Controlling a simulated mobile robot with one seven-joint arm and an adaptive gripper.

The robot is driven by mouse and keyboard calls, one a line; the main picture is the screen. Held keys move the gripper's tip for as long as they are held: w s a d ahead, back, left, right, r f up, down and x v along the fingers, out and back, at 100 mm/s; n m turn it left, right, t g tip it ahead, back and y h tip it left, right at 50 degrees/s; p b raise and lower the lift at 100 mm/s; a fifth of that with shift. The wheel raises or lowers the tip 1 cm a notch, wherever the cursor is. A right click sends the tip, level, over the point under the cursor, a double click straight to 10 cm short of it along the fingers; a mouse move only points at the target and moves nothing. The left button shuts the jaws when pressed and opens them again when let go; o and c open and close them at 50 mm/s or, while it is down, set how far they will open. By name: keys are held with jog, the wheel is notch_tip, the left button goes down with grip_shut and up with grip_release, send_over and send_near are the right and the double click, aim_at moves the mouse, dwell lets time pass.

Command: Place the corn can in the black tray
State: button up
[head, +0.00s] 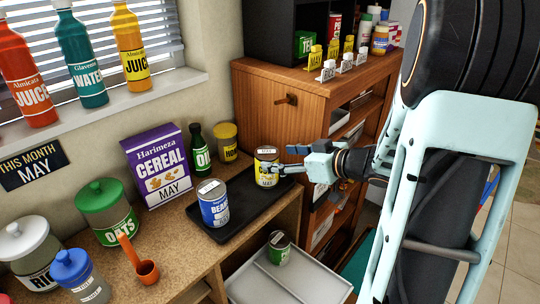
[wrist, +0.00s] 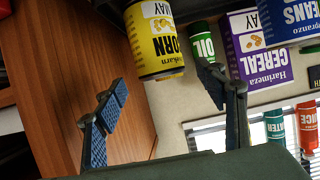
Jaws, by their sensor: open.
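The yellow corn can (head: 266,170) stands upright at the far right end of the black tray (head: 243,207), beside the blue beans can (head: 214,207). My gripper (head: 287,158) is at the corn can's right side with its fingers open. In the wrist view, which is upside down, the corn can (wrist: 155,38) shows ahead of and between the open fingertips (wrist: 161,80). I see no finger pressing on it from both sides. The can's base is out of the wrist frame.
A cereal box (head: 160,168), oil bottle (head: 199,150) and yellow jar (head: 227,143) stand behind the tray. A green-labelled can (head: 279,247) sits in the grey tray (head: 310,278) below. A wooden shelf unit (head: 262,100) stands behind my gripper.

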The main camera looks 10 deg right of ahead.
jog(key=v, duration=0.6)
jog(key=shift+p, duration=0.35)
